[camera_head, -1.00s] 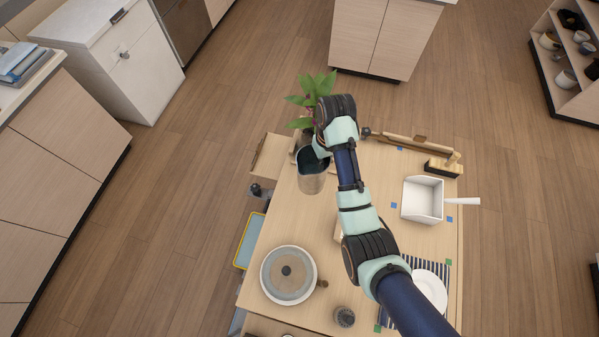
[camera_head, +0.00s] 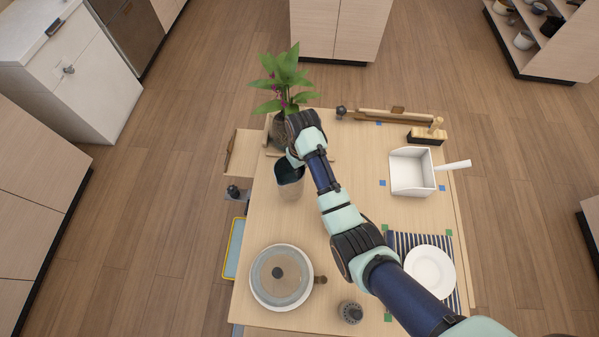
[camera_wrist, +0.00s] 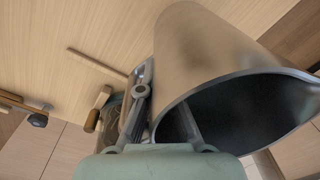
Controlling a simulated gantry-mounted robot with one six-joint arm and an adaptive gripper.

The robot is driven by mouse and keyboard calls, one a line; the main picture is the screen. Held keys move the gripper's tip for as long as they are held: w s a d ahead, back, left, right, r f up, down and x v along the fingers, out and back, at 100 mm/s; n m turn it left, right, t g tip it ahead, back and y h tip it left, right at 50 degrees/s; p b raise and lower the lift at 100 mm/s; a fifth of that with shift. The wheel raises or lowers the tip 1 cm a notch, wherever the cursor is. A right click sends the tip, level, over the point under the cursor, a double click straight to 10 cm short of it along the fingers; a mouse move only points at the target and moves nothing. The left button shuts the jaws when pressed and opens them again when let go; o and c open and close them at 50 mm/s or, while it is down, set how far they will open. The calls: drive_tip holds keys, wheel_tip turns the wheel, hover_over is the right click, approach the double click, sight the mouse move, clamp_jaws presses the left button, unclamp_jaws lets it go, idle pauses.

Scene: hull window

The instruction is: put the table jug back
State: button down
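The table jug (camera_head: 292,190) is a metal jug with a dark interior, at the left part of the wooden table, in front of the potted plant. My gripper (camera_head: 293,160) is at its rim, partly hidden by my own wrist in the head view. In the wrist view the jug (camera_wrist: 205,45) fills the upper right, its mouth toward my wrist. My gripper (camera_wrist: 168,118) straddles the jug wall, one finger outside and one inside the mouth, and appears closed on it. The jug's base is not clear, so I cannot tell whether it touches the table.
The potted plant (camera_head: 282,90) stands close behind the jug. A lidded pot (camera_head: 281,277) is at the front left, with a dark round item (camera_head: 350,311) beside it. A white square pan (camera_head: 412,172), a brush (camera_head: 428,135) and a plate (camera_head: 430,270) are on the right. The table's middle is fairly clear.

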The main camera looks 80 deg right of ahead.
drive_tip(key=shift+f+b, duration=0.5)
drive_tip(key=shift+f, duration=1.5)
drive_tip(key=shift+f, duration=0.15)
drive_tip(key=c, duration=1.3)
unclamp_jaws()
drive_tip(key=r+p, duration=0.1)
drive_tip(key=r, duration=0.5)
drive_tip(key=r+p, duration=0.2)
drive_tip(key=r, duration=0.4)
drive_tip(key=shift+s+d+r, duration=0.15)
drive_tip(key=shift+d, duration=0.05)
